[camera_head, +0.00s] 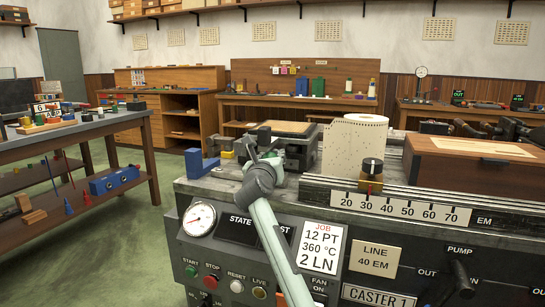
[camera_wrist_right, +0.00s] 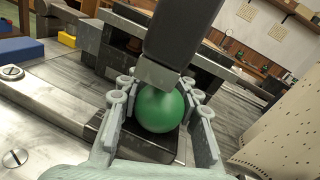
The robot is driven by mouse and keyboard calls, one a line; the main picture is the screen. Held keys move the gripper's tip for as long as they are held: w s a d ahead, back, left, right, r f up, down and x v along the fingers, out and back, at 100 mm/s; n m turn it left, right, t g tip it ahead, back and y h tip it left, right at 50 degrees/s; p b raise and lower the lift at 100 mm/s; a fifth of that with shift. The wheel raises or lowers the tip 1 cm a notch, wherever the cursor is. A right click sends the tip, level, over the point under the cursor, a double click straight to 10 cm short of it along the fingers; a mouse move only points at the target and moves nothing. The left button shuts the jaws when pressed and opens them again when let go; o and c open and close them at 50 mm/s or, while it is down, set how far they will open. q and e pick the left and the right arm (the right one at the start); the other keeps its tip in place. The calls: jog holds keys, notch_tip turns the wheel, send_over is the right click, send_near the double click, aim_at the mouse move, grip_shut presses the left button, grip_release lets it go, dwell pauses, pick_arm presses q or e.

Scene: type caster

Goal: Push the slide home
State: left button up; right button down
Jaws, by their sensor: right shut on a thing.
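My right gripper (camera_head: 262,168) is over the left part of the caster's top, beside the dark metal mould block (camera_head: 299,146). In the right wrist view its fingers (camera_wrist_right: 160,100) are shut around a round green knob (camera_wrist_right: 160,112), one on each side. The knob sits above a black plate (camera_wrist_right: 122,143) on the machine bed. A dark bar with a grey end (camera_wrist_right: 183,45) comes down in front of the knob and hides its top. I cannot tell how far the slide sits from its end position. My left gripper is not in view.
A blue block (camera_head: 200,163) sits to the left. The front panel (camera_head: 235,258) carries a gauge and buttons. A workbench (camera_head: 85,128) stands at left.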

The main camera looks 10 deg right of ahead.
jog(key=c, duration=1)
grip_release()
jog(key=shift+s+d, duration=0.15)
jog(key=shift+d, duration=0.2)
jog(key=shift+c, duration=0.2)
jog(key=shift+a, duration=0.15)
jog(key=shift+s+a+f, duration=0.1)
jog(key=shift+s+a, duration=0.1)
jog(key=shift+s, duration=0.05)
jog(key=v, duration=1.1)
jog(key=shift+s, duration=0.2)
